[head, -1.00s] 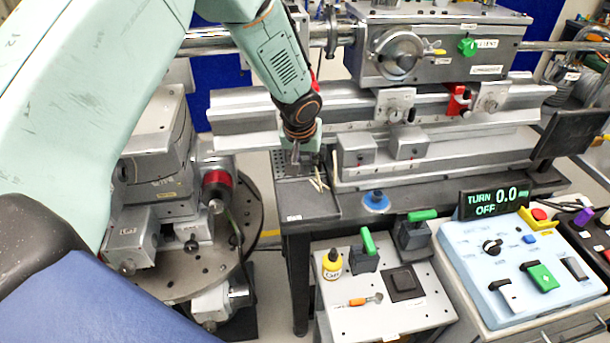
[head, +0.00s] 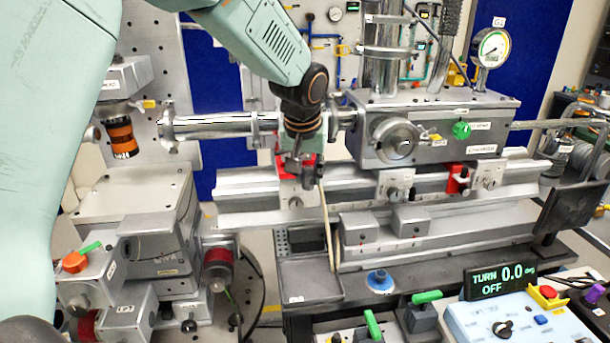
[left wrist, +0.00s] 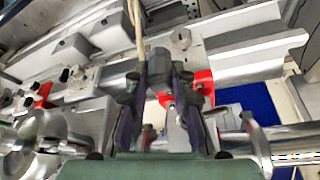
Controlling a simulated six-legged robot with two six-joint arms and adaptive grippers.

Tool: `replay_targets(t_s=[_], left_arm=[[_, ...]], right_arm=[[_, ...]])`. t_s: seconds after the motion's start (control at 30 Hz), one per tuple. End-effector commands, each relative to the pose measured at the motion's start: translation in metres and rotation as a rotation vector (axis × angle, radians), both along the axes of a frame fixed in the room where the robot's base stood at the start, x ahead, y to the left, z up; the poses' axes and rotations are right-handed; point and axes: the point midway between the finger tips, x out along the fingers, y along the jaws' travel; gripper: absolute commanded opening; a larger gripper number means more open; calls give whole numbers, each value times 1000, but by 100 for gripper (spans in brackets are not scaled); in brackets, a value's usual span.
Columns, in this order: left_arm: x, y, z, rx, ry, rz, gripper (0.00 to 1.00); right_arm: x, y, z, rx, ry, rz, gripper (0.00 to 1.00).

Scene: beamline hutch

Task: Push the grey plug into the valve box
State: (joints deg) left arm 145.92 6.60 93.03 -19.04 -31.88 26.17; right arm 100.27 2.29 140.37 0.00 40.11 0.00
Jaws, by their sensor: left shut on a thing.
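My left gripper (head: 302,180) is shut on a small grey piece that looks like the plug. In the left wrist view the grey plug (left wrist: 155,60) shows between the two fingers (left wrist: 160,95). A thin beige cord (head: 327,225) hangs near the fingers down to the small tray; it also shows in the left wrist view (left wrist: 138,25). The gripper is in front of the rail, by a red clamp. A large grey box (head: 480,122) with a handwheel and green knob stands to its right; I cannot tell whether this is the valve box. My right gripper is not in view.
The small dark tray (head: 302,288) lies below the gripper. A long metal rail (head: 255,190) runs behind it. A grey box with an orange knob and green lever (head: 105,292) stands at the left. A control panel (head: 475,325) is at the lower right.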

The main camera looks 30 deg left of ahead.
Motion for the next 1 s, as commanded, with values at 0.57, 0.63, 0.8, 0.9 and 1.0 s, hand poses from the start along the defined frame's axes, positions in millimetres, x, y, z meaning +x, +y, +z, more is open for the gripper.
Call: replay_targets(t_s=[0.57, 0.63, 0.8, 0.9, 1.0], left_arm=[[0, 0, 1, 0, 0, 0, 0], [0, 0, 1, 0, 0, 0, 0], [0, 0, 1, 0, 0, -10, 0], [1, -1, 1, 0, -1, -48, 0], [-9, -16, -11, 3, 5, -122, 0]], right_arm=[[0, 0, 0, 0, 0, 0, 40], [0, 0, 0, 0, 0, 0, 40], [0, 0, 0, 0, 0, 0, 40], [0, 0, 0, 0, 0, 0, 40], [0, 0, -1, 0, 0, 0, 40]])
